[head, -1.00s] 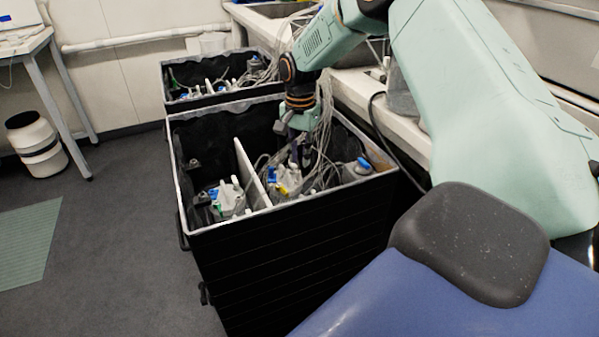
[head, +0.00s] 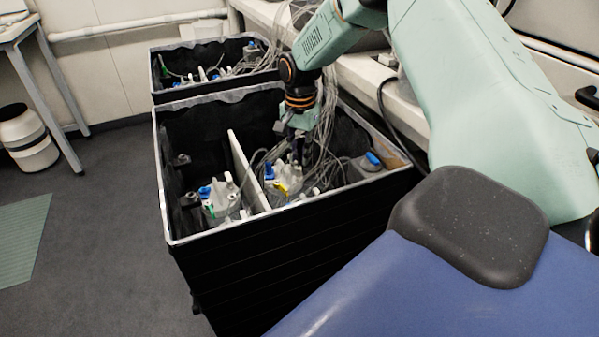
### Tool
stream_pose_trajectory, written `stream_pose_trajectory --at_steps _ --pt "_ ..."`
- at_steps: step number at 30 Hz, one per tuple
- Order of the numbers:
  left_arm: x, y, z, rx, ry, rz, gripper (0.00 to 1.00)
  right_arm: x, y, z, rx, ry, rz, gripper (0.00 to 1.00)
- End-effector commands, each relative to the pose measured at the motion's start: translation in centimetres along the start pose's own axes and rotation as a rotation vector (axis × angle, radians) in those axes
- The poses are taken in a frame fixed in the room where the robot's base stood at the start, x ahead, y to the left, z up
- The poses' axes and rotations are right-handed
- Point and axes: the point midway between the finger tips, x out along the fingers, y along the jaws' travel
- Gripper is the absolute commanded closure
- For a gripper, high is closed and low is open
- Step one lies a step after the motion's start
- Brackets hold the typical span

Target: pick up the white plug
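My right gripper (head: 298,155) reaches down into the right half of the near black box (head: 290,240), just above a clear vessel lid (head: 284,186) with blue and yellow fittings. Its fingers are dark and small here, so I cannot tell whether they are open or shut, or whether they touch anything. Several small pale fittings stand on the lids; I cannot tell which is the white plug. A second vessel (head: 221,205) with blue, white and green fittings stands left of the white divider (head: 243,165). My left gripper is not in view.
Many thin tubes (head: 327,125) hang down beside my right gripper into the box. A second black box (head: 208,88) stands behind. A pale bench (head: 375,90) runs along the right. A white bin (head: 27,138) and open floor lie to the left.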

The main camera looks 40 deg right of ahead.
Motion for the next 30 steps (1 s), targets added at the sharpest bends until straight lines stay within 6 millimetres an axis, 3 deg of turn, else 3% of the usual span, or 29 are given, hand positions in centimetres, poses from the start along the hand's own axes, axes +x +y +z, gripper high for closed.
stream_pose_trajectory --at_steps 11,18,25,30 --pt "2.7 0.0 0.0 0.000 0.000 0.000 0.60 4.8 -0.1 -0.2 0.000 0.000 0.001 0.79" --pt "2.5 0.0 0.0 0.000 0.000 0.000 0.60 4.8 -0.3 -0.3 0.000 0.000 0.000 0.80" --pt "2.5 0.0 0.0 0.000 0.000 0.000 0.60 4.7 -0.3 -0.4 0.000 0.000 0.000 0.99" --pt "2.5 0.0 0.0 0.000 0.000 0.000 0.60 4.8 -0.3 -0.4 0.000 0.000 0.000 1.00"
